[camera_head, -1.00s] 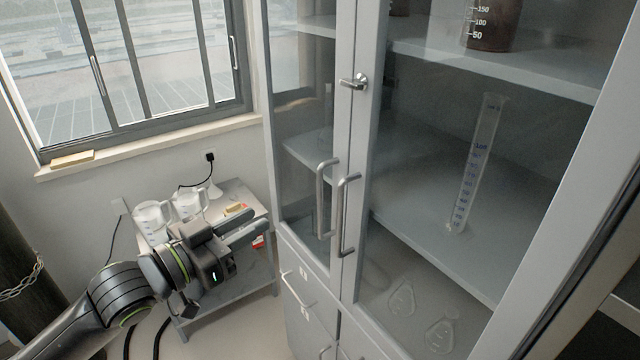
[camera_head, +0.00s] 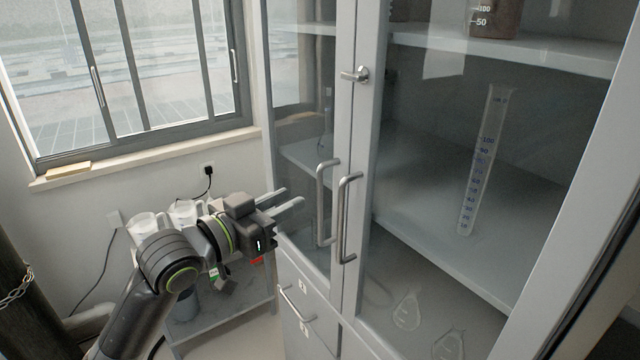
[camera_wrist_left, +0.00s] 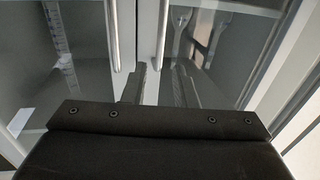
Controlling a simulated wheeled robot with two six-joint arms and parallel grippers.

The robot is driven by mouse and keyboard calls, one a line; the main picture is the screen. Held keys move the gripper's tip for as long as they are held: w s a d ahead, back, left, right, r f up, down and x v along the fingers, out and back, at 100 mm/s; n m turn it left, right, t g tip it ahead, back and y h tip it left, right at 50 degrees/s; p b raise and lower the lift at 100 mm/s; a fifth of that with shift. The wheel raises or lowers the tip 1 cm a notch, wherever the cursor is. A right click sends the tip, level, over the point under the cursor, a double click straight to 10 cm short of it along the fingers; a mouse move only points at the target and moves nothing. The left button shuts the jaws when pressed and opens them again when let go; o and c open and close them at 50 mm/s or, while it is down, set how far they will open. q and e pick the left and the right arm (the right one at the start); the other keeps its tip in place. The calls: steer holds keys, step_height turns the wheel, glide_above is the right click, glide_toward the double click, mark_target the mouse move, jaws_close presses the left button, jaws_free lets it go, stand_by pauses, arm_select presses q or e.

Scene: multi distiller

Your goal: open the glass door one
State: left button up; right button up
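The grey cabinet has two glass doors, a left one (camera_head: 303,130) and a right one (camera_head: 420,150), both closed. Each has a vertical bar handle: the left door's handle (camera_head: 322,205) and the right door's handle (camera_head: 344,220) stand side by side at the centre seam. My left gripper (camera_head: 294,196) is open and empty, its two fingers pointing toward the handles, left of the left handle. In the left wrist view the gripper's fingers (camera_wrist_left: 160,80) are apart, and one handle bar (camera_wrist_left: 163,35) lies ahead between their lines. Contact does not show. My right gripper is not in view.
A small latch (camera_head: 356,75) sits above the handles. A graduated cylinder (camera_head: 480,165) stands behind the right glass. A low side table (camera_head: 235,315) with beakers (camera_head: 147,225) is behind my left arm. A window sill (camera_head: 150,155) runs along the wall.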

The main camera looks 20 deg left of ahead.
arm_select(q)
steer(key=p+x, duration=0.1)
steer(key=x, duration=0.8)
jaws_close()
